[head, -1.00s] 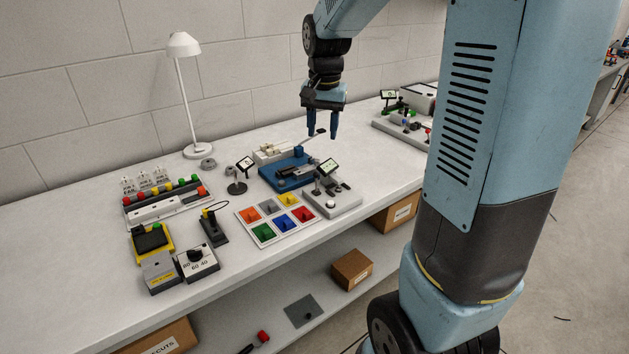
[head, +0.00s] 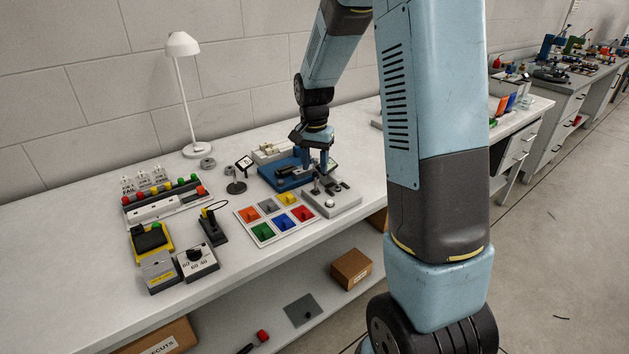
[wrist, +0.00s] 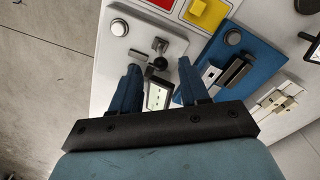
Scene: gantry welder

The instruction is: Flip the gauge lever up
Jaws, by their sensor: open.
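The grey gauge unit (head: 340,204) sits on the bench with a small display on a post and a round pale button. In the wrist view its plate (wrist: 130,50) shows the silver button, a small metal lever-like part (wrist: 160,46) with a dark round knob beside it, and the lit display (wrist: 158,96). I cannot tell which way the lever points. My gripper (head: 316,163) is open and points down over this unit. In the wrist view its fingertips (wrist: 158,66) are on either side of the knob and display, with nothing held. The gripper partly hides the display in the head view.
A blue fixture (head: 284,175) stands close to the left of the gripper.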

